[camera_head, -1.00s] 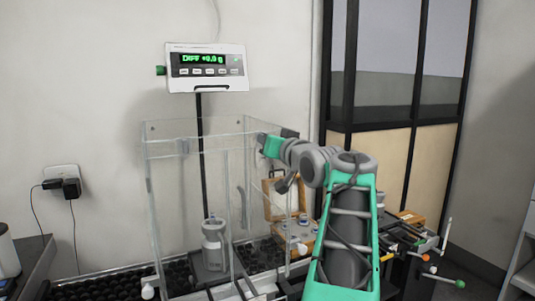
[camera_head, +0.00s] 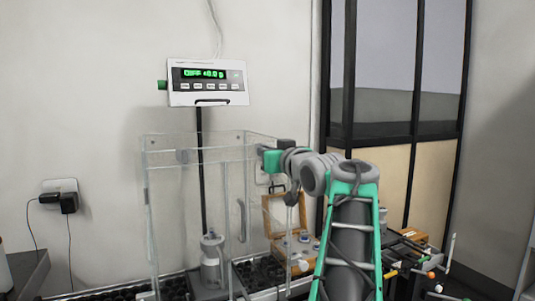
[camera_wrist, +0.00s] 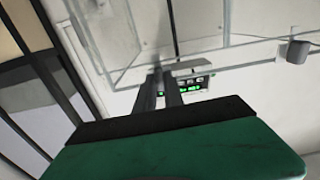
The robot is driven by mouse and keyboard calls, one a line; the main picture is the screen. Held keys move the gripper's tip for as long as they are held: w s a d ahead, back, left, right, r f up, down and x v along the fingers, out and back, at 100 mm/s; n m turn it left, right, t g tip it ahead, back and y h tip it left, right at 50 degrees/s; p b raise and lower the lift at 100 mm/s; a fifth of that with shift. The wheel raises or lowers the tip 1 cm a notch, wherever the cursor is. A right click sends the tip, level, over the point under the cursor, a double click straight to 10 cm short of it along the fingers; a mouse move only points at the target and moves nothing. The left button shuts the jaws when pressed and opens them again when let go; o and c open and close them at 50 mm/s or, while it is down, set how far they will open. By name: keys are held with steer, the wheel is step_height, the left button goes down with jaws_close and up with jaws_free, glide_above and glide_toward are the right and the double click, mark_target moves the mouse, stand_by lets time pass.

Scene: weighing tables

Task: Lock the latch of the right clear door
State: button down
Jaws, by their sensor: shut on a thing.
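The clear enclosure (camera_head: 160,210) stands below the scale display, with clear panels and a long handle (camera_head: 241,220) on its right part. My gripper (camera_head: 262,153) is at the upper front right of the enclosure, at the top edge of the right clear door. In the wrist view its two dark fingers (camera_wrist: 165,80) are close together against the clear frame. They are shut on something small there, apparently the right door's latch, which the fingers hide.
A black-framed partition (camera_head: 410,130) and a cluttered bench are to the right.

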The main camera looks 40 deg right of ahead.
steer(key=c, duration=1.4)
jaws_free()
steer(key=shift+c, duration=0.2)
steer(key=shift+s, duration=0.1)
steer(key=v, duration=0.7)
steer(key=shift+s+b, duration=0.3)
steer(key=shift+b, duration=0.05)
steer(key=shift+a, duration=0.15)
steer(key=w+a+f+g+y+p, duration=0.25)
steer(key=a+f+p, duration=0.25)
steer(key=a+f, duration=0.3)
steer(key=w+a+f+g+y+p, duration=0.1)
steer(key=w+a+f+g+p, duration=0.3)
steer(key=a, duration=0.6)
steer(key=s+a+f+n+g+y+p, duration=0.1)
steer(key=s+a+f+n+g+p, duration=0.2)
steer(key=s+a+f+g+p, duration=0.4)
steer(key=s+a+f, duration=0.9)
steer(key=f, duration=0.2)
steer(key=shift+s+g, duration=0.35)
steer(key=shift+s, duration=0.05)
